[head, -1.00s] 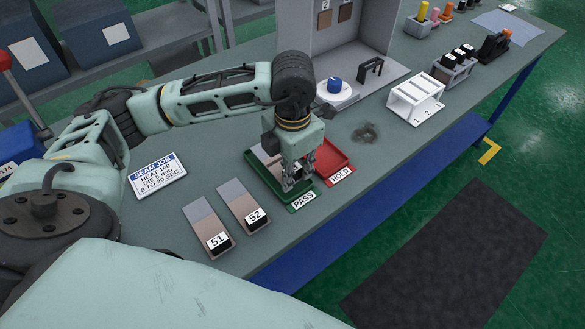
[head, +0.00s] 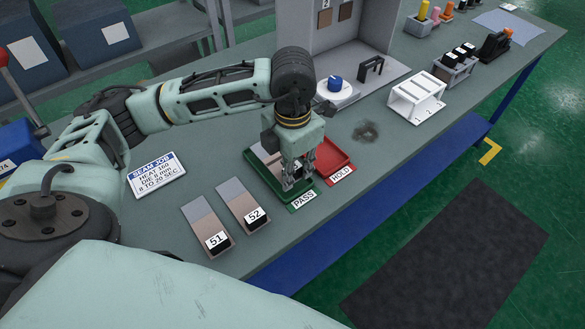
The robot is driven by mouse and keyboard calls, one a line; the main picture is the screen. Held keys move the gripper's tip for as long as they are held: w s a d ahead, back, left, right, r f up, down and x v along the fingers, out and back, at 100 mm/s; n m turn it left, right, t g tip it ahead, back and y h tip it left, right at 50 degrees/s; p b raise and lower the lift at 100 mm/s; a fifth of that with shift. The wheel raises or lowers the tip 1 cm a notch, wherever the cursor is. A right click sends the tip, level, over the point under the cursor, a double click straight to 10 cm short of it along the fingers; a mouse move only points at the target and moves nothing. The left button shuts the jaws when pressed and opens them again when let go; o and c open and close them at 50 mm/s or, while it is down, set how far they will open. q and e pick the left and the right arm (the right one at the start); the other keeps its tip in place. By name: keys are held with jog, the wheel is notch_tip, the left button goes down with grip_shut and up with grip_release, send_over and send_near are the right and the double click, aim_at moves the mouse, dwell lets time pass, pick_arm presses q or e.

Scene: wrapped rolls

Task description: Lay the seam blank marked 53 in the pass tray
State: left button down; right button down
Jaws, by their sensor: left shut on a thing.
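My left gripper (head: 291,181) points down over the green pass tray (head: 260,181). It is shut on a flat seam blank (head: 266,157), which lies low, within the tray's outline. The fingers cover most of the blank, and its number cannot be read. I cannot tell whether the blank touches the tray floor. The tray's PASS label (head: 303,199) faces the front edge of the bench. My right gripper is not in view.
The red hold tray (head: 342,166) stands close on the right. Blanks 51 (head: 208,228) and 52 (head: 243,206) lie to the left. A white slotted rack (head: 416,98) and a press with a blue knob (head: 335,83) stand further back.

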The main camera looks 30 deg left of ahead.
pick_arm(q)
jog(key=shift+f, duration=0.1)
jog(key=shift+f+b, duration=1.35)
jog(key=c, duration=1.5)
grip_release()
jog(key=shift+c, duration=0.2)
jog(key=shift+r, duration=4)
